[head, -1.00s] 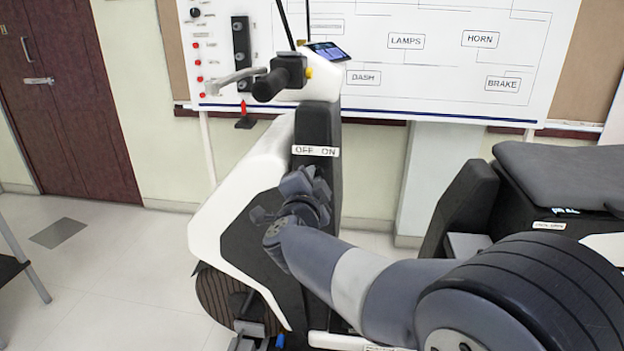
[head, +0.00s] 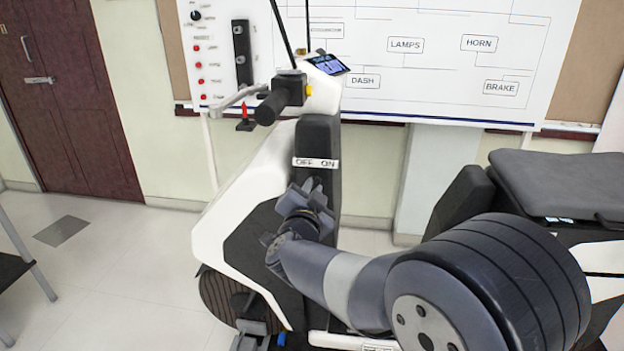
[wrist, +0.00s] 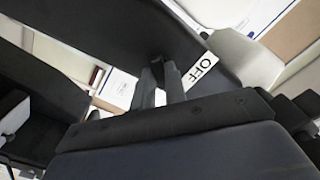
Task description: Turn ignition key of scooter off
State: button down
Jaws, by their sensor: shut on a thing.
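The white and black scooter (head: 235,225) stands in front of me. A white OFF/ON label (head: 316,163) is on its dark front column (head: 318,135). My gripper (head: 314,186) is at the column just below the label. In the wrist view my gripper's fingers (wrist: 160,76) are close together against the dark panel, beside the OFF end of the label (wrist: 201,71). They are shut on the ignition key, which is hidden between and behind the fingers. Its turn angle cannot be seen.
The handlebar with its grip (head: 276,102) and the small display (head: 327,64) are above my gripper. The seat (head: 565,185) is at the right. A white wiring board (head: 440,65) stands behind. Open floor (head: 110,265) lies to the left.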

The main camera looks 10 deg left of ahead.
jog(key=shift+n+p, duration=3)
jog(key=shift+n, duration=0.8)
jog(key=c, duration=1.4)
grip_release()
jog(key=shift+c, duration=0.2)
jog(key=s+b, duration=0.1)
jog(key=s, duration=0.9)
jog(key=shift+s+d, duration=0.35)
jog(key=shift+s, duration=0.05)
jog(key=shift+w, duration=0.1)
